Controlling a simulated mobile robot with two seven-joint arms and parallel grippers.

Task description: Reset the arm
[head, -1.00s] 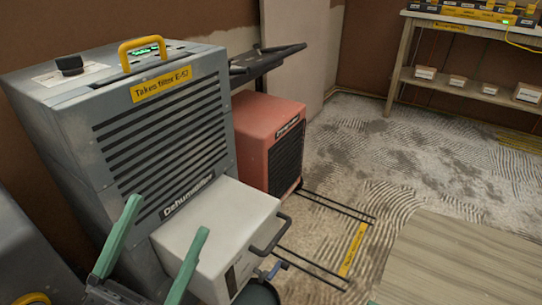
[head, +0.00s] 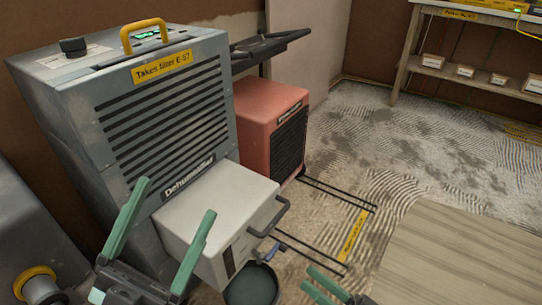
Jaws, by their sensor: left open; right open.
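My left gripper (head: 171,222) shows at the lower left, its two green fingers spread wide with nothing between them. It is in front of the grey dehumidifier (head: 75,120) and overlaps the near left side of the white drawer-like box (head: 215,200) in the picture. I cannot tell whether it touches the box. My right gripper (head: 318,286) shows at the bottom edge, left of the wooden surface. Its green fingers are partly cut off by the frame, and it holds nothing that I can see.
A black bucket (head: 252,288) stands below the box's handle. A red dehumidifier (head: 262,115) stands behind, near a floor outline with a yellow label (head: 353,236). A wooden surface (head: 450,255) fills the lower right. A shelf (head: 470,85) with small boxes stands at the back. The floor between is open.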

